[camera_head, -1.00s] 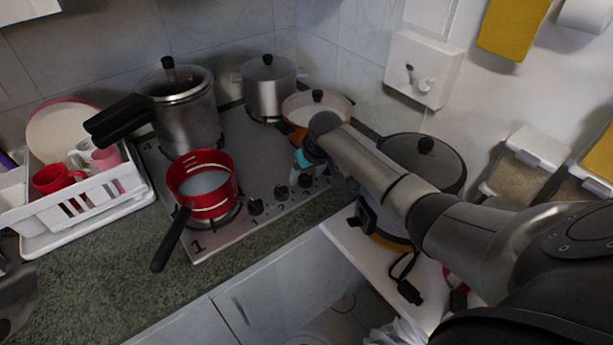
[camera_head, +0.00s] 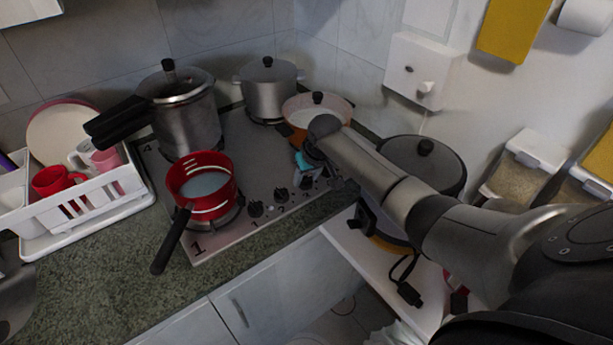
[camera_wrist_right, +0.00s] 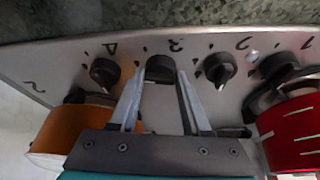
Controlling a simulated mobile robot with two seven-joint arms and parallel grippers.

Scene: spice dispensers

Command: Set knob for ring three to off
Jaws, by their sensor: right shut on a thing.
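The knob for ring three (camera_wrist_right: 160,68) is black and sits under the printed 3 on the stove's steel front strip. My right gripper (camera_wrist_right: 161,80) is shut on this knob, with one finger on each side of it in the wrist view. In the head view the right gripper (camera_head: 306,178) reaches down to the stove's front strip and partly hides the knob. The neighbouring knobs, for ring two (camera_wrist_right: 219,68) and ring four (camera_wrist_right: 104,71), are free of the fingers. The knob's exact pointer direction is hard to read. My left gripper is not in view.
A red saucepan (camera_head: 203,190), a pressure cooker (camera_head: 186,120), a steel pot (camera_head: 270,92) and an orange pan (camera_head: 303,128) stand on the stove. A lidded pan (camera_head: 425,165) stands right of my forearm. A white dish rack (camera_head: 85,205) is at left.

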